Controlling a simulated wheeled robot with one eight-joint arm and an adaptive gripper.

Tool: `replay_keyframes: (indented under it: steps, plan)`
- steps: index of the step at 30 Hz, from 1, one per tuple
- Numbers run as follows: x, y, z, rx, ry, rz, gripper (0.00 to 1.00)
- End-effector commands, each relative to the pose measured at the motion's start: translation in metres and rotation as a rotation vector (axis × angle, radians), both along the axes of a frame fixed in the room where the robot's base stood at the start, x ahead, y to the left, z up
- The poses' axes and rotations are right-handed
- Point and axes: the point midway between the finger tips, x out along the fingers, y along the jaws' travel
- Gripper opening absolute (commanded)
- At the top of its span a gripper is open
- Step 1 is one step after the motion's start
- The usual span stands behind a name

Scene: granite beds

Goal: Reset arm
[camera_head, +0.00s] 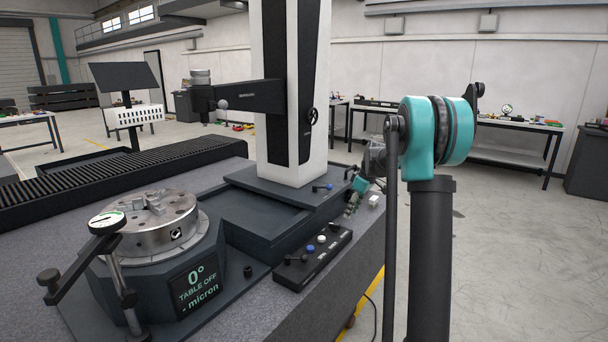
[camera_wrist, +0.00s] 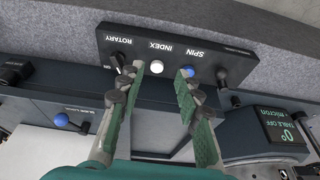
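My gripper (camera_wrist: 160,82) is open and empty, with its two green-padded fingers apart in the wrist view. In that view its tips overlap the dark control box (camera_wrist: 215,58) marked ROTARY, INDEX and SPIN. A white button (camera_wrist: 157,67) shows between the tips, and a blue button (camera_wrist: 187,71) is by the right tip. I cannot tell whether the fingers touch the box. In the head view my gripper (camera_head: 352,198) is above and right of the control box (camera_head: 318,262), partly behind my arm. My teal and dark arm stands at the right.
A rotary table (camera_head: 158,232) with a dial gauge (camera_head: 106,222) and a "0° TABLE OFF" display (camera_head: 196,284) stands at the left on the granite bed (camera_head: 250,318). A tall white and black column (camera_head: 292,100) rises behind the box. Open floor (camera_head: 510,250) lies right.

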Motion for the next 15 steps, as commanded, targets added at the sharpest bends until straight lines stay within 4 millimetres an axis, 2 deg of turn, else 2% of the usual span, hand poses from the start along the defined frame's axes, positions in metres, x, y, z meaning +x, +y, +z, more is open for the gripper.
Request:
replay_keyframes:
  steps: [1,7,15]
  plan:
    - [-0.022,0.003,0.002,-0.005,0.003,-0.042,0.34]
    - [-0.102,0.007,-0.002,-0.023,0.007,-0.238,0.34]
    - [-0.219,0.010,-0.025,-0.031,-0.006,-0.497,0.34]
